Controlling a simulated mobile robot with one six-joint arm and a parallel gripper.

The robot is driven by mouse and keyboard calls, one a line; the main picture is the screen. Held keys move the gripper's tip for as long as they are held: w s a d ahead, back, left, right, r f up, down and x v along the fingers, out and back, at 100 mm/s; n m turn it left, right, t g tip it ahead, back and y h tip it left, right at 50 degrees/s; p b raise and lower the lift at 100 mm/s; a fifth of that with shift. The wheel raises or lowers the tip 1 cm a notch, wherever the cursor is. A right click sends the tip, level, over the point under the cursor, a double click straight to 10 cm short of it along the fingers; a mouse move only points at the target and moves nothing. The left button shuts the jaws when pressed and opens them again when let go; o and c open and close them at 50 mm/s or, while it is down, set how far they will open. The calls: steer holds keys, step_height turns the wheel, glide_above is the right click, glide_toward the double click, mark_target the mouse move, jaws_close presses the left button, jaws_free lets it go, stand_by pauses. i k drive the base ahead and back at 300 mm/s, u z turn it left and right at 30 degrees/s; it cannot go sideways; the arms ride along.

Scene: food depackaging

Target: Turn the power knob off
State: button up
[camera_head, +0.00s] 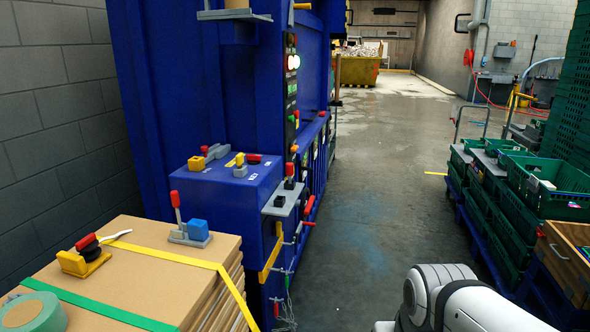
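A tall blue machine (180,90) stands left of centre. Its narrow dark control panel (291,130) carries lit red and white lamps and several small buttons. I cannot tell which part is the power knob, nor its setting. A red and black knob on a yellow base (83,255) sits on the cardboard stack. A red-handled lever with a blue block (188,228) is beside it. Small yellow, grey and red controls (240,166) sit on the machine's blue ledge. My white arm shows at the bottom right; my gripper is out of view.
A cardboard stack (150,275) with green and yellow straps and a green tape roll (32,314) fills the lower left. Green crates (545,190) and a wooden box (566,254) line the right. The grey floor (375,180) between is clear.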

mark_target(253, 160)
steer(key=i, duration=2.65)
steer(key=u, duration=1.95)
